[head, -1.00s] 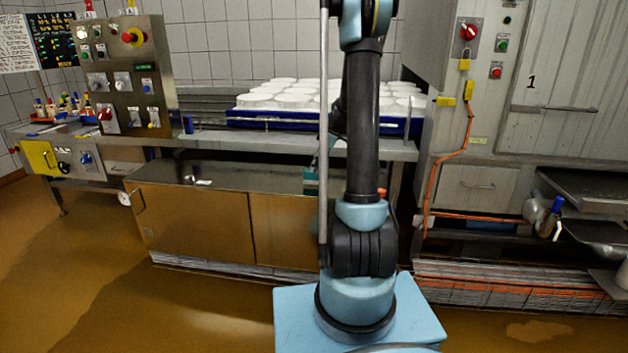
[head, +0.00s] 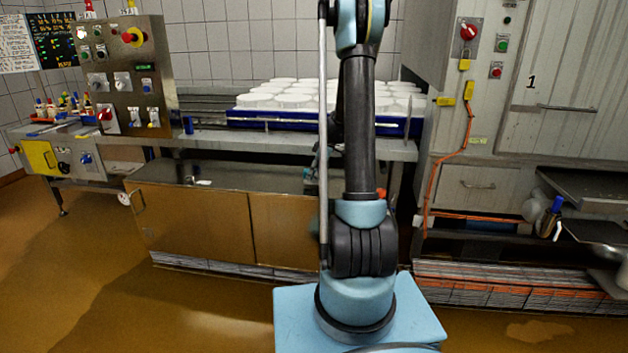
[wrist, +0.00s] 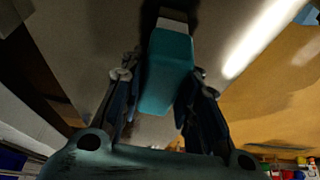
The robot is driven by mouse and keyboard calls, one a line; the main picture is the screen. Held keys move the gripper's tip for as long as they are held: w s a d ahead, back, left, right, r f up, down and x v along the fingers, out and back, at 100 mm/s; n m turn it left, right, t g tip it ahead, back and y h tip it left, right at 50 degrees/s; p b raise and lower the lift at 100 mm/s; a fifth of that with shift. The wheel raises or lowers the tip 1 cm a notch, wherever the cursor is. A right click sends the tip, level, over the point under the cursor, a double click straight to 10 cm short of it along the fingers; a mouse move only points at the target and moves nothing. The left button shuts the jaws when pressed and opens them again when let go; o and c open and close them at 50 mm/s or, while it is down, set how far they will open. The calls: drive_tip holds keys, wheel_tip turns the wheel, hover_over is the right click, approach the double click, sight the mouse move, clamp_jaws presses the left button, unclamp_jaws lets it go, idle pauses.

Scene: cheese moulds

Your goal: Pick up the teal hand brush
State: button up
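The teal hand brush (wrist: 167,75) is in the middle of the wrist view, a teal block with a pale grey part at its far end. My gripper (wrist: 166,73) has one dark finger close against each side of it and looks shut on it. The fingers' contact with the brush is dim and partly shaded. A grey steel surface lies behind the brush; whether the brush touches it, I cannot tell.
A steel counter (head: 270,143) runs behind my arm, with a blue tray (head: 245,123) of white moulds on it. Brown cabinet doors (head: 195,225) are below. A control panel (head: 125,75) stands left, and a grey machine (head: 560,70) right. The floor (head: 70,300) at left is clear.

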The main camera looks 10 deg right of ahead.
drive_tip(key=shift+c, duration=0.5)
wheel_tip(320, 180, up, 10)
drive_tip(key=shift+r, duration=0.1)
idle(0.4)
drive_tip(key=shift+o, duration=0.7)
